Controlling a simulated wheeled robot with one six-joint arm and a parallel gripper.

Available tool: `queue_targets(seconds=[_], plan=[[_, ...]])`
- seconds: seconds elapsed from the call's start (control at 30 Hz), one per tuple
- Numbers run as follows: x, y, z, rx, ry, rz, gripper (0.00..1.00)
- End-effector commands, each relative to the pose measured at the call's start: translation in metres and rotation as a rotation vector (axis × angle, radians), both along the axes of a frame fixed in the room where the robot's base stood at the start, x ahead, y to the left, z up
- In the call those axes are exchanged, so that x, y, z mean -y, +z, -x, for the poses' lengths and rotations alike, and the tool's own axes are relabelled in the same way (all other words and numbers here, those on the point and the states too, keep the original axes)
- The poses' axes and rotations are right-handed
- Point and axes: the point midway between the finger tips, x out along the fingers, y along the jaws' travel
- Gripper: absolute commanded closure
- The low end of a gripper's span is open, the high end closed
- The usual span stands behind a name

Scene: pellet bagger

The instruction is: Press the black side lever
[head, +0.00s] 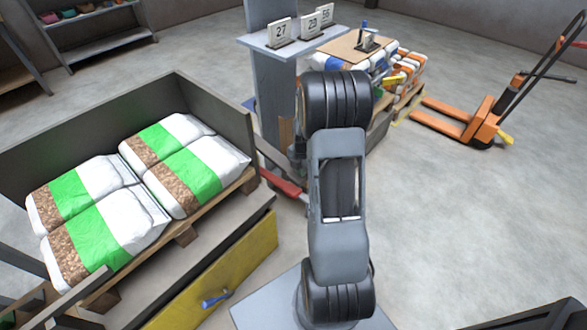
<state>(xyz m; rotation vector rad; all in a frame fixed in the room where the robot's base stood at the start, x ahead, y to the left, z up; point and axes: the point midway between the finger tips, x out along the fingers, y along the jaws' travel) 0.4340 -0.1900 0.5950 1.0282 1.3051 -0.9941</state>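I cannot make out a black side lever in the head view. A small lever with a blue handle (215,300) sticks out from the yellow panel (232,268) at the lower middle. My grey and black arm stands upright in the centre and hides what is behind it. My gripper cannot be made out; dark parts show just left of the arm, but I cannot tell what they are.
White and green bags (190,178) lie on a wooden pallet (187,236) inside a grey walled bay (215,105). A red piece (283,185) lies low beside my arm. A shelf with number cards (281,32) stands behind. An orange pallet truck (478,122) is at right; floor nearby is clear.

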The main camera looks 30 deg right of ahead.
Motion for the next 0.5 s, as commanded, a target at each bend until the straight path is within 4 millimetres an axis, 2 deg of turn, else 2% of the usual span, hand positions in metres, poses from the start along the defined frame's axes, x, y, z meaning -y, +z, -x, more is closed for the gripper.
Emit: queue_targets(seconds=[0.03,0.2,0.5], plan=[[-0.001,-0.014,0.0,-0.002,0.002,0.0,1.0],[-0.004,-0.033,-0.002,-0.005,0.008,-0.002,1.0],[-0.007,-0.04,-0.002,-0.008,0.011,-0.004,1.0]])
